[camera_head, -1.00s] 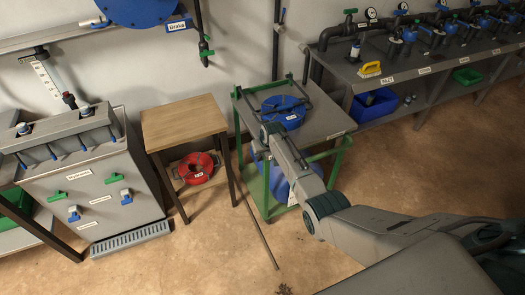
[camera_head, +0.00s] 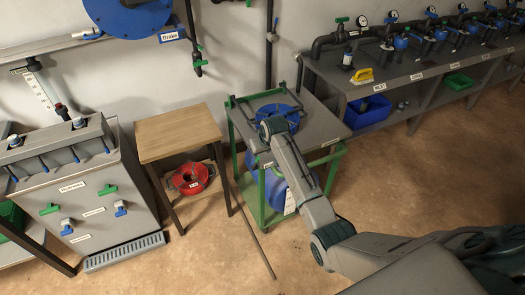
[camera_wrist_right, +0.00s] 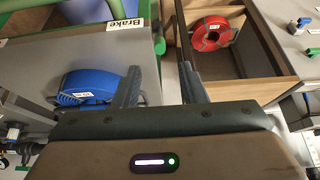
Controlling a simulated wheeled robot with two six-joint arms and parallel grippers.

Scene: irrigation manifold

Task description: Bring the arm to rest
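My right arm comes in from the right in the head view, its wrist (camera_head: 274,127) over the front of a green-framed cart. Its fingers are hidden there. In the right wrist view the two fingers of my right gripper (camera_wrist_right: 160,76) stand apart with nothing between them. A blue coil (camera_wrist_right: 85,84) lies beyond the left finger, on the grey cart top; it also shows in the head view (camera_head: 264,113), partly behind the wrist. My left gripper is not in view.
A wooden-topped stand (camera_head: 178,131) with a red coil (camera_head: 190,178) on its lower shelf is left of the cart. A grey cabinet (camera_head: 90,200) stands further left. A bench with valves (camera_head: 420,72) runs along the back right. The floor at right is clear.

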